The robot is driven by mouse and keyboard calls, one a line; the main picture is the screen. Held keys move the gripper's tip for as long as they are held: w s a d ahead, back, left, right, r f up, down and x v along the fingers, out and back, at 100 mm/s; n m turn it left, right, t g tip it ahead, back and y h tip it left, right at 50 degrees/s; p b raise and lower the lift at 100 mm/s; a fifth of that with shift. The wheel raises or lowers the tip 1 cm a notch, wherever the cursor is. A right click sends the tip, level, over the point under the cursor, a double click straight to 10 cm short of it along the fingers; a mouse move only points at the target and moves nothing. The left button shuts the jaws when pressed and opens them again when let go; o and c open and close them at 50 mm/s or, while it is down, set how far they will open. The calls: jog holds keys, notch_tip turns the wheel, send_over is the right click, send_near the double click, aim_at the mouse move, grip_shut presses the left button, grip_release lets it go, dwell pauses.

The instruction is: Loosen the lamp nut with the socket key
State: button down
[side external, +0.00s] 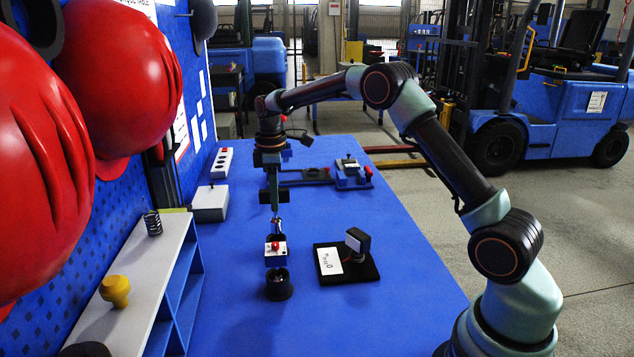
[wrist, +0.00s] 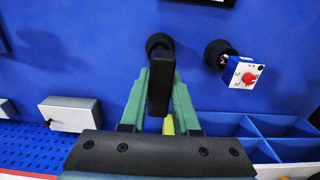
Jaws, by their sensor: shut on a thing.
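My gripper (side external: 275,208) points down over the blue table, above and behind a small white box with a red knob (side external: 276,247). In the wrist view its green fingers (wrist: 161,92) are shut around a black bar-shaped thing (wrist: 159,85), which looks like the socket key. A round black piece (wrist: 158,42) shows just beyond it; I cannot tell whether they are joined. The box with the red knob (wrist: 246,76) lies to the right, beside a black round cup (wrist: 217,50). The cup (side external: 279,286) stands in front of the box in the side view. I cannot make out the lamp nut.
A black plate with a white card (side external: 329,261) lies to the right. A blue fixture (side external: 350,174) and a white power strip (side external: 222,162) lie farther back. A shelf with a yellow knob (side external: 115,290) stands left. The table's front right is clear.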

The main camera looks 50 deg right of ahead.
jog(key=s+d+r+m, duration=0.2)
jog(key=s+d+m, duration=0.2)
jog(key=s+d, duration=0.35)
jog(key=s+d+r+m, duration=0.2)
jog(key=s+d+m, duration=0.2)
jog(key=s+d, duration=0.3)
jog(key=shift+s+a+f, duration=0.1)
jog(key=shift+a+f, duration=0.05)
jog(key=shift+f, duration=0.7)
jog(key=shift+s+a+f, duration=0.1)
jog(key=shift+a+f, duration=0.05)
jog(key=shift+f, duration=0.7)
jog(key=shift+s+a+f, duration=0.1)
jog(key=shift+a+f, duration=0.05)
jog(key=shift+f, duration=0.7)
jog(key=shift+f, duration=1.55)
jog(key=shift+n, duration=0.4)
jog(key=n, duration=0.6)
jog(key=shift+n, duration=0.4)
